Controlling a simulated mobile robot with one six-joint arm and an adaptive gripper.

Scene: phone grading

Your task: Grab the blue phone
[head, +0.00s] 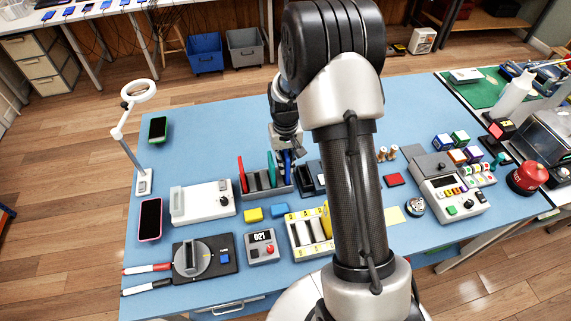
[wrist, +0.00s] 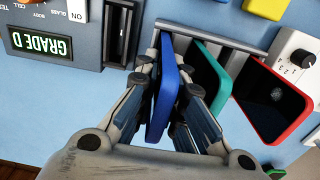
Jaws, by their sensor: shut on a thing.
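The blue phone (wrist: 164,88) stands on edge between the fingers of my gripper (wrist: 172,100) in the wrist view. The fingers are shut on it. Its upper end in that view is at the grey slotted rack (wrist: 228,40); I cannot tell whether it still sits in its slot. In the head view the blue phone (head: 287,160) shows as a thin strip at the right end of the rack (head: 278,191), below my gripper (head: 289,153). My arm hides part of this area.
A teal phone (wrist: 208,78) stands close beside the blue one, and a red phone (wrist: 270,98) stands beyond it. A grading device (wrist: 60,36) reading "GRADE D" is on the other side. A green-cased phone (head: 158,128) and a pink-cased phone (head: 150,219) lie at the table's left.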

